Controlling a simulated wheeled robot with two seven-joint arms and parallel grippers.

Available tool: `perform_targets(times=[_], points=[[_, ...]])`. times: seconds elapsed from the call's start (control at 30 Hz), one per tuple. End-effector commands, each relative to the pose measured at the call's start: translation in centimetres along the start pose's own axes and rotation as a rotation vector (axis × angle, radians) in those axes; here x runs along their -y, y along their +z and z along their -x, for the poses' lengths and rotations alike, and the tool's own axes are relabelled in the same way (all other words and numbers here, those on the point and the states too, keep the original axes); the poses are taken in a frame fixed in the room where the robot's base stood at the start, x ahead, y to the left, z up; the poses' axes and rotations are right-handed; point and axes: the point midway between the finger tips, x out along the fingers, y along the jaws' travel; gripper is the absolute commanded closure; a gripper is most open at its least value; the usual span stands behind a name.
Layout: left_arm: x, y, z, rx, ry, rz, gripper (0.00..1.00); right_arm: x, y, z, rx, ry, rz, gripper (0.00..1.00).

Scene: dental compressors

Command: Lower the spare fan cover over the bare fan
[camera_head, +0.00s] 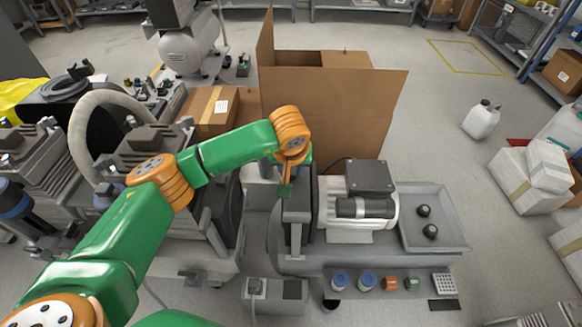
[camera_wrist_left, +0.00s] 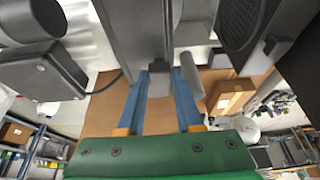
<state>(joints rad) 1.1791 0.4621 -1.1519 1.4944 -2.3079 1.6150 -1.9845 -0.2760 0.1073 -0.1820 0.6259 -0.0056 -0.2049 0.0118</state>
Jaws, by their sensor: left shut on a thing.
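My left gripper (camera_head: 287,187) reaches down at the left end of a pale motor (camera_head: 348,228) on the grey bench. It is shut on a grey tab (camera_wrist_left: 160,84), which shows between its blue fingers (camera_wrist_left: 160,105) in the left wrist view. The tab joins a broad dark grey cover (camera_wrist_left: 135,35). In the head view the cover (camera_head: 297,212) stands upright close beside the motor's end. I cannot tell whether they touch. The bare fan is hidden or cannot be made out. My right gripper is not in view.
A tall open cardboard box (camera_head: 335,105) stands behind the bench. A grey tray (camera_head: 450,232) with two black knobs lies right of the motor. Compressors (camera_head: 40,165) crowd the left.

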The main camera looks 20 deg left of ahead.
Motion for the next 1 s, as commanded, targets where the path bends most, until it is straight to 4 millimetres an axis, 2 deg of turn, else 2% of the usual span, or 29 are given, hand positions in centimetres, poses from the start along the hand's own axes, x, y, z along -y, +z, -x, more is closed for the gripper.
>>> perform_targets(times=[1.0], points=[[0.0, 0.07, -0.18, -0.002, 0.001, 0.001, 1.0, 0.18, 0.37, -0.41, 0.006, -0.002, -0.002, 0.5]])
